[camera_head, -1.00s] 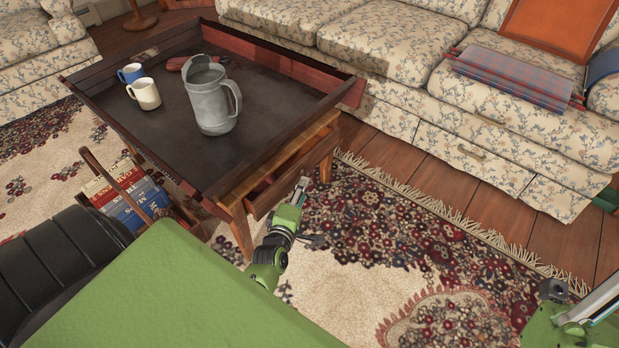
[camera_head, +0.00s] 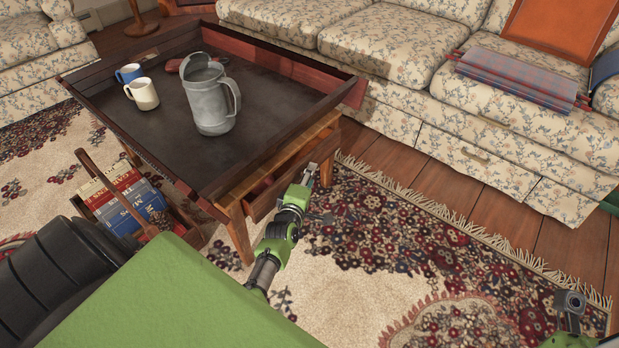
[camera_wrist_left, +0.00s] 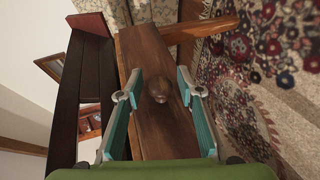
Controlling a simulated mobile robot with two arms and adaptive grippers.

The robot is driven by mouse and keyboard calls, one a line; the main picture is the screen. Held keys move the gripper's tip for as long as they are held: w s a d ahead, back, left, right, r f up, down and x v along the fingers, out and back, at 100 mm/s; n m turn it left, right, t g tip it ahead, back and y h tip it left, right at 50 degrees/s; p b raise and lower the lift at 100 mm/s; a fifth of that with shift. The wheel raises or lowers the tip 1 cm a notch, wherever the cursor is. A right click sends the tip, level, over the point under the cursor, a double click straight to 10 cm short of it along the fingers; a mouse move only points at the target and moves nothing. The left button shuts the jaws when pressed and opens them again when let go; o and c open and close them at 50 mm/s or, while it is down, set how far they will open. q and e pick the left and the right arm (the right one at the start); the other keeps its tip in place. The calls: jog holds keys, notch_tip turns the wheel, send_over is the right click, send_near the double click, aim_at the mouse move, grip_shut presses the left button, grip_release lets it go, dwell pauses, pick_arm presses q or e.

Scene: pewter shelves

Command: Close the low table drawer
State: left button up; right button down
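The low wooden table (camera_head: 110,137) stands at the left of the head view. Its drawer (camera_head: 268,198) sticks out a little from the near right side, under the top. In the left wrist view the drawer front (camera_wrist_left: 160,100) is a brown wooden panel with a round knob (camera_wrist_left: 157,90). My left gripper (camera_head: 310,172) is at the drawer front. In the wrist view its fingers (camera_wrist_left: 157,84) are apart, one on either side of the knob, with nothing visibly gripped. My right arm (camera_head: 570,318) shows at the lower right edge; its fingers are not clearly visible.
A metal pitcher (camera_head: 210,100), a blue mug (camera_head: 130,73) and a white mug (camera_head: 144,94) stand on the table. A wooden carrier with books (camera_head: 125,200) is on the floor at left. A floral sofa (camera_head: 480,130) stands behind. Open rug (camera_head: 400,240) lies right of the table.

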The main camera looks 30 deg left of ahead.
aim_at(298, 171)
pick_arm(q)
grip_shut()
jog(key=a, duration=0.4)
jog(key=shift+w+a+b, duration=0.15)
jog(key=shift+b, duration=0.2)
jog(key=shift+a+r, duration=0.1)
jog(key=shift+a, duration=0.1)
jog(key=shift+o, duration=1.9)
grip_release()
